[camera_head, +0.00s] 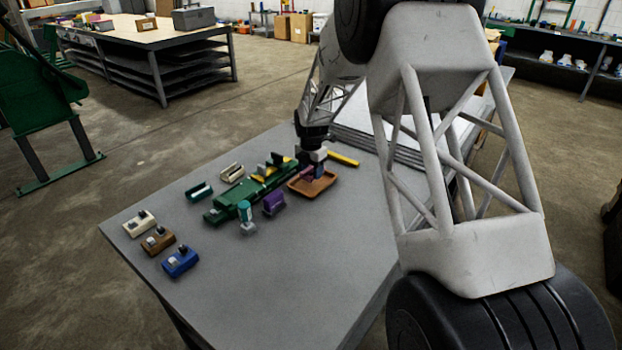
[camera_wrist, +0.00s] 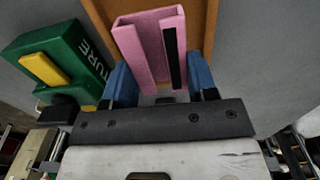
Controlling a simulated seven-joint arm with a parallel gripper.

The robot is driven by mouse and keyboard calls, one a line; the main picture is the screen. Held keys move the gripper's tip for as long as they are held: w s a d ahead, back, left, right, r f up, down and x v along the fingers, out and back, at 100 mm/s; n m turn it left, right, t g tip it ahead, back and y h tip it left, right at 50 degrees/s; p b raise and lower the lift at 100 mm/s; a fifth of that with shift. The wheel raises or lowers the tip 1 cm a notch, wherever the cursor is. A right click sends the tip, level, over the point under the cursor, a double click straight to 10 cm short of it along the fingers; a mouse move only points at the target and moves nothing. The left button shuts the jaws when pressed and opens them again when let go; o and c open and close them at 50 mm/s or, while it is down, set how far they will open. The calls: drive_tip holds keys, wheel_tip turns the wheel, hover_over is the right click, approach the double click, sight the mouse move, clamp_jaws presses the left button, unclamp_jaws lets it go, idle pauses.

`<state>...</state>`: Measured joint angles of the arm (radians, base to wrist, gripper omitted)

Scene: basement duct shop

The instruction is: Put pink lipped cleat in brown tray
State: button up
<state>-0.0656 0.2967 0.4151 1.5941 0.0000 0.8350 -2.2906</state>
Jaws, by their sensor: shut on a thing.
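The pink lipped cleat (camera_wrist: 144,47) is a channel-shaped piece with a black strip along one inner side. My gripper (camera_wrist: 160,85) has its blue fingers shut on it, one on each side. The brown tray (camera_wrist: 102,12) lies below and behind the cleat in the wrist view. In the head view the brown tray (camera_head: 327,184) sits on the grey table, and my gripper (camera_head: 311,170) is over it with the pink cleat (camera_head: 307,174) low at the tray. Whether the cleat touches the tray floor cannot be told.
A green fixture (camera_head: 248,198) lies left of the tray, with a purple piece (camera_head: 274,203) and a teal-topped piece (camera_head: 246,215) nearby. A yellow bar (camera_head: 343,159) lies behind the tray. Blue (camera_head: 180,261), brown (camera_head: 157,239) and cream blocks (camera_head: 139,222) sit at the left edge. The front table is clear.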

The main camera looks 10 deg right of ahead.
drive_tip(key=shift+f, duration=1.75)
drive_tip(key=shift+f, duration=0.15)
drive_tip(key=o, duration=0.9)
wheel_tip(320, 180, up, 12)
drive_tip(key=shift+r, duration=0.15)
drive_tip(key=shift+s, duration=0.1)
